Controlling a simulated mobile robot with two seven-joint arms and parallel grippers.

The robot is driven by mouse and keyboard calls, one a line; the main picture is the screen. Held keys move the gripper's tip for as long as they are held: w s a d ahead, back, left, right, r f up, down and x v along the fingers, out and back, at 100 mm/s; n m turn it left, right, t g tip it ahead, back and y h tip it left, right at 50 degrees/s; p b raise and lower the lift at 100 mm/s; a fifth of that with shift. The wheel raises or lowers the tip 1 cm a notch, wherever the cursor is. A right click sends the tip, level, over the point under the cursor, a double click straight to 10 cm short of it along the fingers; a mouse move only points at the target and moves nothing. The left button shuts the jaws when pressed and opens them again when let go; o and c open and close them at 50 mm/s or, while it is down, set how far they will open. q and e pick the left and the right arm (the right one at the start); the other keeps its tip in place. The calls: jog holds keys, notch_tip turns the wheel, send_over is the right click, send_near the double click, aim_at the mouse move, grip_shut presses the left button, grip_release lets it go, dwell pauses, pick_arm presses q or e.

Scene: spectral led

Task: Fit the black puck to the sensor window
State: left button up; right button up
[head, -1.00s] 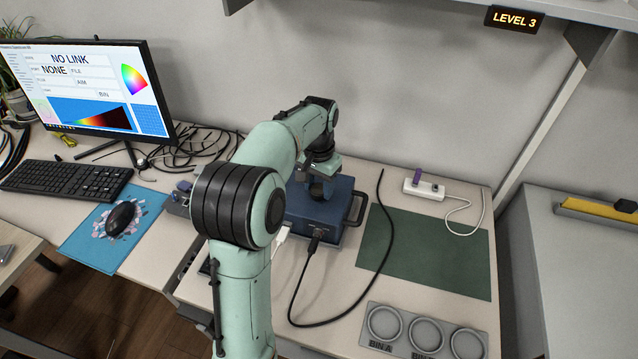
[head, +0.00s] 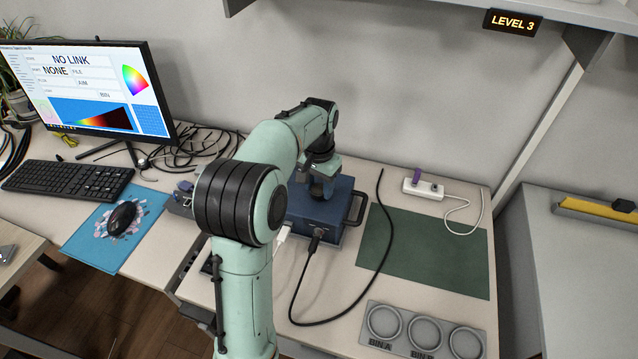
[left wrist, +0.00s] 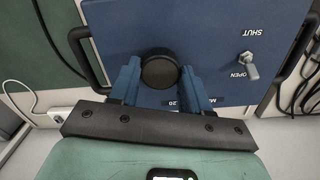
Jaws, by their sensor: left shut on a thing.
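The black puck (left wrist: 160,70) is a round dark disc between the two fingers of my left gripper (left wrist: 159,78) in the left wrist view. The gripper is shut on it, over the top face of a blue box (left wrist: 122,22). I cannot tell whether the puck touches the box. The sensor window is not visible; the puck and fingers cover part of that face. In the head view, my left gripper (head: 322,190) points down at the blue box (head: 340,206), and the puck is hidden there. My right gripper is not in view.
The box has a toggle switch (left wrist: 251,69) marked SHUT and OPEN, and side handles. A black cable (head: 384,245) curves beside it. A bin tray (head: 405,350) lies in front; a white power strip (head: 424,189) stands behind.

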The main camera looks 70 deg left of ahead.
pick_arm(q)
jog(key=shift+f, duration=0.1)
jog(key=o, duration=1.2)
jog(key=shift+c, duration=0.2)
notch_tip(320, 180, up, 13)
jog(key=p, duration=0.3)
jog(key=shift+r, duration=0.2)
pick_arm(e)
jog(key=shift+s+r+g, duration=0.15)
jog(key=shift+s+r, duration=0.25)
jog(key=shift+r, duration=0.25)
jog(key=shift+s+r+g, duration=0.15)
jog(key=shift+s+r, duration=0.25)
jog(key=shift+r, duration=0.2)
